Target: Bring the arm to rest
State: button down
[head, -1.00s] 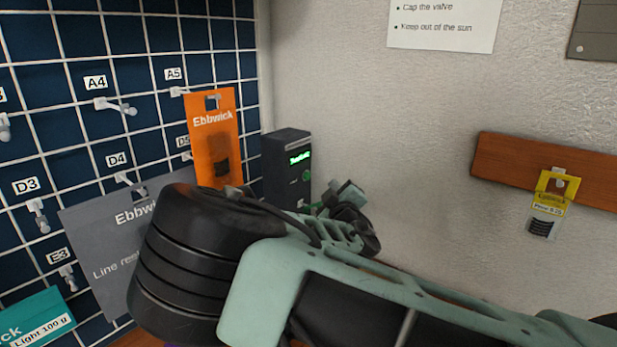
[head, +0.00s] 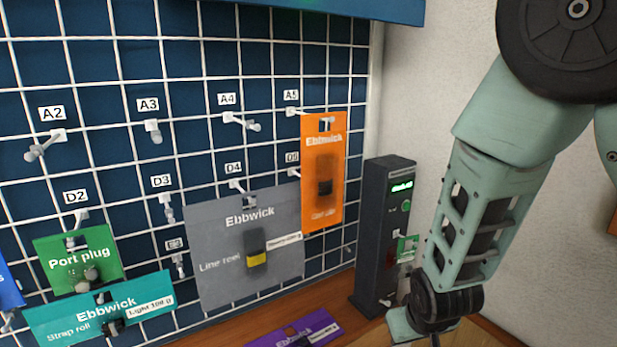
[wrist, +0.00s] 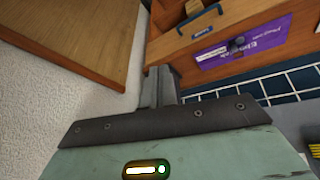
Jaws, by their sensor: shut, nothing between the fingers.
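My arm (head: 475,215) hangs on the right of the head view, pale green with dark joints, bent down toward the wooden surface. Its lower end reaches the bottom of the picture, so the fingertips do not show clearly there. In the wrist view, my gripper (wrist: 158,72) has its grey fingers together, with nothing between them. The fingers appear in front of the gap beside a wooden tabletop edge. I cannot tell that they touch anything.
A dark device (head: 378,235) with a green display stands left of my arm. A pegboard grid holds orange (head: 324,205), grey (head: 205,225), green (head: 55,245) and teal (head: 70,325) packs. A purple pack (head: 318,322) lies on the wooden surface. A wooden tabletop (wrist: 65,35) shows in the wrist view.

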jog(key=s+a+r+n+g, duration=0.2)
jog(key=s+r, duration=0.5)
jog(key=s, duration=0.4)
jog(key=s+a+r+n+g+y, duration=0.1)
jog(key=s+a+r+n+g, duration=0.1)
jog(key=s+r, duration=0.5)
jog(key=s+a+n, duration=0.1)
jog(key=s+n, duration=0.1)
jog(key=s, duration=0.1)
jog(key=shift+s+g, duration=0.4)
